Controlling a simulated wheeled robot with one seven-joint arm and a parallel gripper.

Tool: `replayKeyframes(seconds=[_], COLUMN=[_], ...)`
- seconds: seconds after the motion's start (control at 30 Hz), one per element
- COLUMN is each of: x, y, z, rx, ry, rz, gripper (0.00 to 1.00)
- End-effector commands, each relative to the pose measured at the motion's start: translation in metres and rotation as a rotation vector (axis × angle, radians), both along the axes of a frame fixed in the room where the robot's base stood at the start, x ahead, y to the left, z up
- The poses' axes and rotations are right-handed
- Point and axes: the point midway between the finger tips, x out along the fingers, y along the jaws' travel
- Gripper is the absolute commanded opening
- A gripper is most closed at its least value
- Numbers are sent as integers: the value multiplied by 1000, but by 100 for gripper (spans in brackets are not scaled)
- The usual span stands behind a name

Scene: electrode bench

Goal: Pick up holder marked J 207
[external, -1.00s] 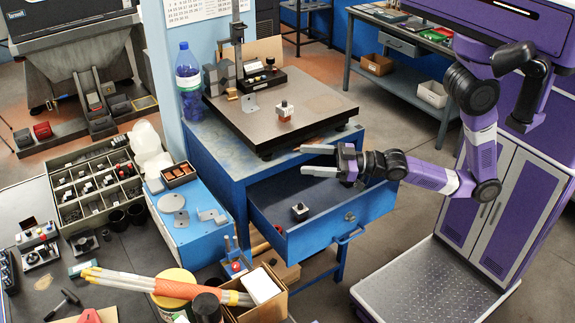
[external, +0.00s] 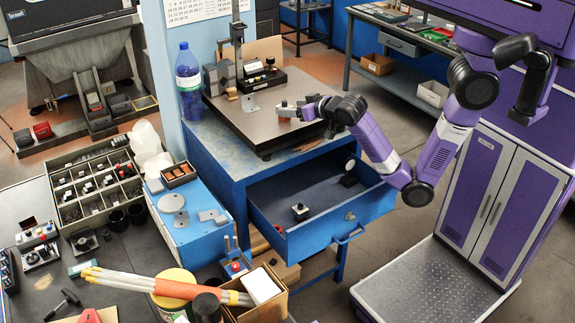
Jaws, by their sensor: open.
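A small holder (external: 283,118) with a pale body and a reddish base stands on the dark surface plate (external: 240,122), mostly hidden by my gripper. My gripper (external: 288,109) is open, low over the plate at this holder, with its fingers at or around it; contact cannot be told. Another small holder, dark with a pale top (external: 299,212), sits in the open blue drawer (external: 270,200). A dark piece with a round pale face (external: 349,174) is also in the drawer, further right. No marking is legible, so I cannot tell which is J 207.
A height stand (external: 237,60) and a black control box (external: 262,78) stand at the plate's back. The drawer juts out below the plate, under my arm. A blue bottle (external: 189,80) stands left of the plate. The plate's right part is clear.

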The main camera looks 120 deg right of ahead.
Motion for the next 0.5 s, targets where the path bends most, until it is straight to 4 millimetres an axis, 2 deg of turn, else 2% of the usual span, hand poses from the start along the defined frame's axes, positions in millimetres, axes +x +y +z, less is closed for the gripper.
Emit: replayKeyframes(seconds=[0.5], x=[14], y=[-56], z=[-22], rx=[-1], ry=[0], rz=[0], gripper=[65])
